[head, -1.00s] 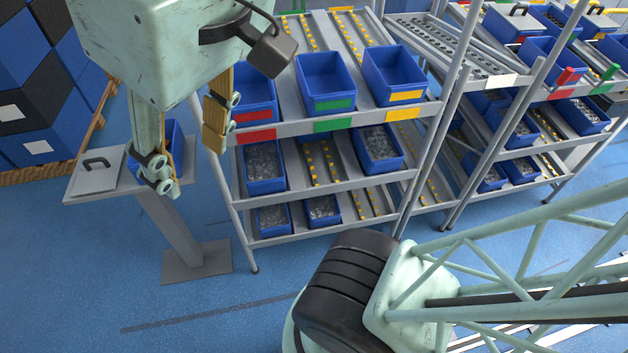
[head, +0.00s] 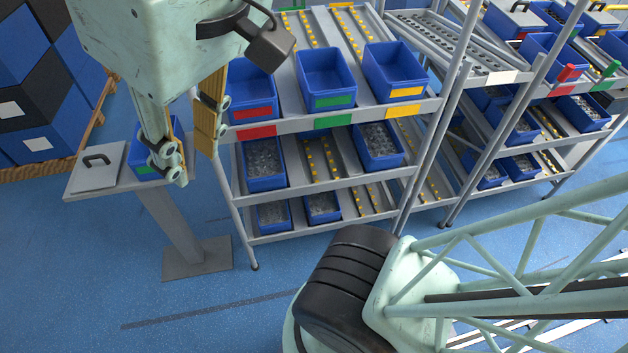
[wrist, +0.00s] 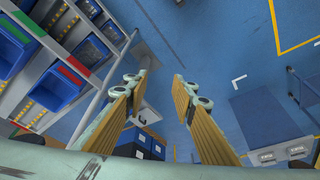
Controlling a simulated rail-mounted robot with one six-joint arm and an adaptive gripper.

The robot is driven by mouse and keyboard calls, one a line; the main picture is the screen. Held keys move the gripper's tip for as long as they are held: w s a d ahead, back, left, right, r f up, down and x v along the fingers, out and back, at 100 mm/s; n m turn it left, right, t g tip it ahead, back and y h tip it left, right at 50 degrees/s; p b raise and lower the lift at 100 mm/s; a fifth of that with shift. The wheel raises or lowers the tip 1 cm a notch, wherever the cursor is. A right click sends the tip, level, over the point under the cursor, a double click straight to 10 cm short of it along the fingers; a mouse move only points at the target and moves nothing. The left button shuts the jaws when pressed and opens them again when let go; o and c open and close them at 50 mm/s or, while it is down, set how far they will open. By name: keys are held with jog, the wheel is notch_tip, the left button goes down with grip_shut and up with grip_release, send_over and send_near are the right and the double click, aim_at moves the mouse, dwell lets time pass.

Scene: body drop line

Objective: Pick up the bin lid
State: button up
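The bin lid (head: 97,172) is a flat grey plate with a black handle. It lies on the left part of a small grey pedestal stand (head: 80,193) in the head view. A blue bin (head: 140,168) stands beside it on the stand, partly hidden by my finger. My gripper (head: 193,163) is open and empty, to the right of the lid in the head view, with one finger in front of the bin. In the wrist view my gripper (wrist: 160,78) shows two spread fingers with bare floor between the tips.
A rack (head: 290,124) with blue bins on sloped shelves stands right of the stand. A second rack (head: 545,92) is further right. Blue and black blocks (head: 35,110) stand at the left. Blue floor (head: 90,270) is clear in front of the stand.

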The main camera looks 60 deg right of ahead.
jog(key=shift+s+f, duration=0.2)
jog(key=shift+f, duration=0.1)
jog(key=shift+c, duration=0.9)
jog(key=shift+s+f, duration=0.1)
jog(key=shift+f, duration=0.05)
